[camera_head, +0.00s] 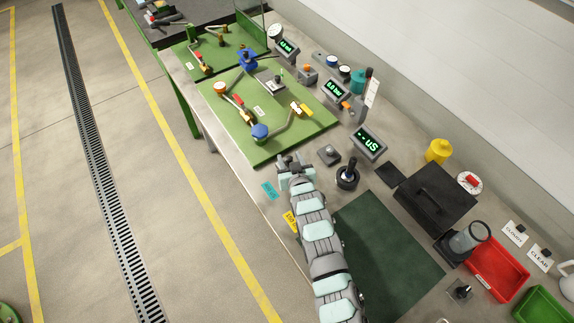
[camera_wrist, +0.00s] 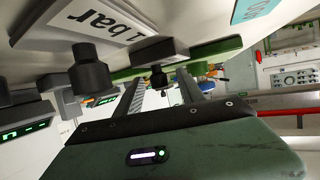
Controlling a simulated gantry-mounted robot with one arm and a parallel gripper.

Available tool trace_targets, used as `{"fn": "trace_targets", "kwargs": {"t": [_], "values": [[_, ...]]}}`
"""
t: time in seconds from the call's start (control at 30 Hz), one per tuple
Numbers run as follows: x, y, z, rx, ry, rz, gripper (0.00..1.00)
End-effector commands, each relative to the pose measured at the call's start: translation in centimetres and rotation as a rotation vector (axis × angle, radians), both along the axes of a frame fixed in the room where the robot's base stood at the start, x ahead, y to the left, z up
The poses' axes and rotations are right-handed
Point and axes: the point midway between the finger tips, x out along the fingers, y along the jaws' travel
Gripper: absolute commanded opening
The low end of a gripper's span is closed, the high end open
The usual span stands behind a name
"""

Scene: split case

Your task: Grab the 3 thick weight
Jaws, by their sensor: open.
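My gripper (camera_head: 292,162) is at the near edge of the bench, just beside the front corner of the green board. Its fingers (camera_wrist: 162,78) are spread apart in the wrist view, with nothing visibly held between them. No thing is clearly recognisable as the thick weight. A dark round piece with an upright post (camera_head: 347,178) stands to the right of my gripper. A small grey block with a knob (camera_head: 329,155) lies nearer to it.
The green board (camera_head: 235,122) carries pipes and valves. Lit displays (camera_head: 368,143) stand along the back. A dark green mat (camera_head: 395,255) lies right of my arm. Further right are a black case (camera_head: 432,205), a yellow pot (camera_head: 439,151) and a red tray (camera_head: 515,283).

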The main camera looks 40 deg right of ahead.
Motion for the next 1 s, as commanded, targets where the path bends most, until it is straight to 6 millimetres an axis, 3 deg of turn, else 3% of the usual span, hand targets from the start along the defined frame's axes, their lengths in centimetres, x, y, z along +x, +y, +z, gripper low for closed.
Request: {"fn": "trace_targets", "kwargs": {"t": [0.07, 0.6, 1.0], "values": [[-0.02, -0.01, 0.00, 0.000, 0.000, 0.000, 0.45], [-0.04, -0.03, 0.01, 0.000, 0.000, -0.001, 0.01], [-0.05, -0.04, -0.01, 0.000, 0.000, -0.001, 0.00]]}}
